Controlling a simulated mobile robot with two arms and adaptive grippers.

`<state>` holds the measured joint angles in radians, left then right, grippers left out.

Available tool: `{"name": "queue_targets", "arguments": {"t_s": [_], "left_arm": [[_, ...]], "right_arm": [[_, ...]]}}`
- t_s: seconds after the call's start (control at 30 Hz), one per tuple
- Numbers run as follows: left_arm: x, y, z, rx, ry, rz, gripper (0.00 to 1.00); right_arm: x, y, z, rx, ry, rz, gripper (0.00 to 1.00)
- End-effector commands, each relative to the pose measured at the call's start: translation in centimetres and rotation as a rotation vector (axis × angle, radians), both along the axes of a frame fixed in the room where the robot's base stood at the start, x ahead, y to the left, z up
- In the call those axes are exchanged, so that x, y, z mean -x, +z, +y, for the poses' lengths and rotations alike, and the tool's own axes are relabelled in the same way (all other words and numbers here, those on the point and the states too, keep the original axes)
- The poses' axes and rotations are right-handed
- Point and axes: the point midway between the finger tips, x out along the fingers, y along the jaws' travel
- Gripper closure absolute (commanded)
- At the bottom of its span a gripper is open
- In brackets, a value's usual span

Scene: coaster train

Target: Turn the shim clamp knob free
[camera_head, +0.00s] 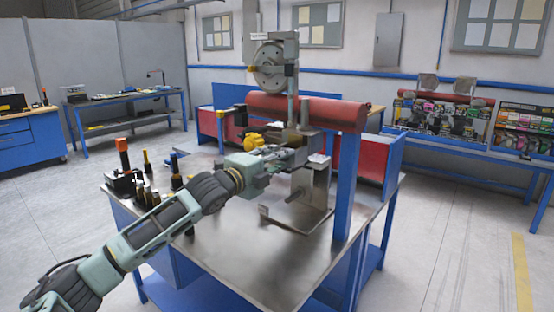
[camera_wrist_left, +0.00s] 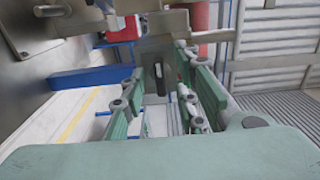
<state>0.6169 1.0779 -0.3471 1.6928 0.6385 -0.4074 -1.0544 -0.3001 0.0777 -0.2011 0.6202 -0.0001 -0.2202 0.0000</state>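My left gripper (camera_head: 297,156) reaches in from the left over the steel bench to the middle of the fixture, level with a steel block below the red roller. In the left wrist view its two green fingers (camera_wrist_left: 165,85) stand apart, with a grey steel part (camera_wrist_left: 160,48) at or between their tips. Whether they press on it I cannot tell. A yellow lobed knob (camera_head: 252,141) shows just left of the gripper in the head view. I cannot tell for sure which part is the shim clamp knob; it may be hidden by the gripper. My right gripper is not in view.
A long red roller (camera_head: 315,110) and a machine head with a round dial (camera_head: 270,66) rise over the fixture. A steel bracket (camera_head: 300,212) stands on the bench (camera_head: 240,265). Dark cylindrical tools (camera_head: 123,155) crowd the bench's left side. The bench front is clear.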

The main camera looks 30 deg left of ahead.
Motion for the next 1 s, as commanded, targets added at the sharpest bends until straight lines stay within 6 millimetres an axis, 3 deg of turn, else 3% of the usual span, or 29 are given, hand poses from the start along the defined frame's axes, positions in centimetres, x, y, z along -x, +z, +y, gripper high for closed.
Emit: {"name": "queue_targets", "arguments": {"t_s": [0.07, 0.37, 0.77, 1.0], "left_arm": [[0.02, -0.01, 0.0, 0.0, 0.0, 0.0, 0.74], [0.03, -0.01, 0.01, 0.0, 0.0, 0.0, 1.0], [0.03, -0.05, 0.01, 0.013, 0.0, 0.003, 1.0], [0.01, 0.02, -0.03, 0.106, 0.0, 0.011, 1.0]], "right_arm": [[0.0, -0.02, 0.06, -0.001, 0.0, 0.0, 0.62], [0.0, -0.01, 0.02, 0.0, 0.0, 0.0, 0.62], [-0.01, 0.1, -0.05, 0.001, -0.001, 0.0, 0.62], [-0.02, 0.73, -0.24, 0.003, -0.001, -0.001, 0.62]]}}
